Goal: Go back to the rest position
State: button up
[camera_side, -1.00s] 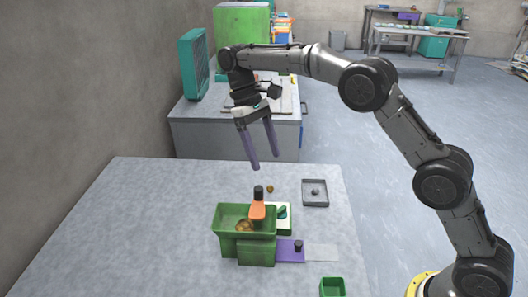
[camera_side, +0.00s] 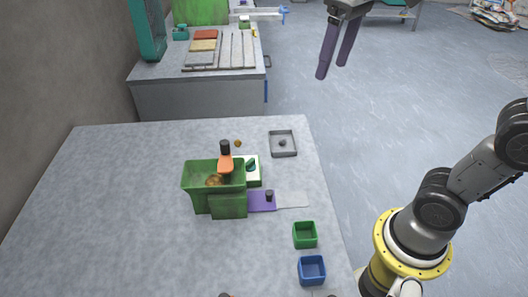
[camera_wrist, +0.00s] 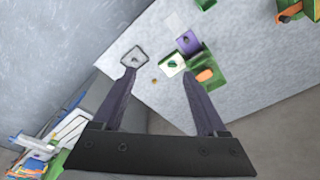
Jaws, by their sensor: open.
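My gripper (camera_side: 333,72) is at the top of the side view, high up and beyond the table's right edge. Its two long purple fingers are apart with nothing between them. The wrist view also shows my gripper (camera_wrist: 158,92), open and empty, with the table far below. The green container (camera_side: 213,187) stands on the table with brown lumps inside. An orange-and-black tool (camera_side: 226,163) rests upright at its back rim.
The grey table (camera_side: 110,210) also holds a small grey tray (camera_side: 283,144), a purple plate (camera_side: 261,202), a green box (camera_side: 305,235) and a blue box (camera_side: 312,270). A small brown lump (camera_side: 238,143) lies behind the container. A bench (camera_side: 200,98) stands behind.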

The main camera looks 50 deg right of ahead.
jog(key=s+d+f+t, duration=0.1)
jog(key=s+f+t, duration=0.2)
jog(key=s+f, duration=0.6)
jog(key=shift+s+d+f+t, duration=0.2)
jog(key=shift+f+t, duration=0.2)
jog(key=shift+f, duration=1.15)
